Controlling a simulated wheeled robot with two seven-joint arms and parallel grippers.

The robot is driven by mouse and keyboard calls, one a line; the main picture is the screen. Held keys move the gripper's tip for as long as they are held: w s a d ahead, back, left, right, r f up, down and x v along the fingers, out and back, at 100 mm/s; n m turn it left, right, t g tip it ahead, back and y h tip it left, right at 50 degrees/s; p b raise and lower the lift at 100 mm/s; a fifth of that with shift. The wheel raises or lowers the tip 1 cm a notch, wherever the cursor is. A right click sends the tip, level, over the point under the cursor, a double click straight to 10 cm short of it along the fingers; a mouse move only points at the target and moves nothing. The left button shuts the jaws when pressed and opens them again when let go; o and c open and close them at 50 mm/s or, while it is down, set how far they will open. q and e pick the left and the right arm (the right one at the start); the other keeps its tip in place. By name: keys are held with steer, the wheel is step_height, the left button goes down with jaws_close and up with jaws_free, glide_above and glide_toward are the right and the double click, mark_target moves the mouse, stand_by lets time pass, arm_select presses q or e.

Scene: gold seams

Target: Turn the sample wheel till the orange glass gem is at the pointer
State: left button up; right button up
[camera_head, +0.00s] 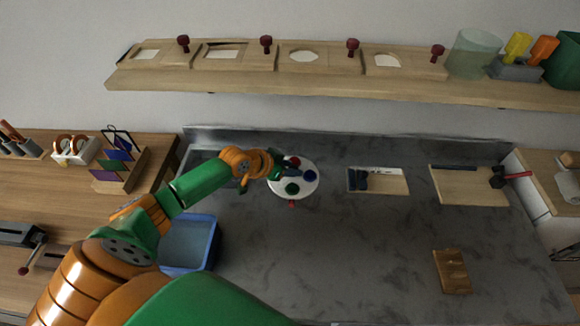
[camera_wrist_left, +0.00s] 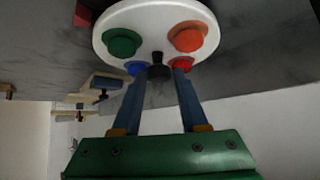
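The sample wheel (camera_head: 301,187) is a white disc on the grey worktop. A green gem (camera_head: 292,189) lies at its front, nearest the red pointer (camera_head: 291,204); a blue gem (camera_head: 311,176) is at the right and a red gem (camera_head: 295,162) at the back. The orange gem (camera_wrist_left: 188,38) shows in the left wrist view, beside the green gem (camera_wrist_left: 122,43); in the head view my arm hides it. My left gripper (camera_wrist_left: 158,73) is open, its fingertips either side of the wheel's black centre knob (camera_wrist_left: 158,60). I cannot tell whether they touch it. My right gripper is out of view.
A blue bin (camera_head: 190,243) stands left of the wheel, beneath my left arm. A tray with dark items (camera_head: 392,181) and a board (camera_head: 470,188) lie to the right. A wooden block (camera_head: 452,271) lies at the front right. A shelf (camera_head: 330,93) runs above.

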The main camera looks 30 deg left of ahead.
arm_select(q)
jaws_close()
steer(key=shift+r, duration=0.1)
stand_by(1.0)
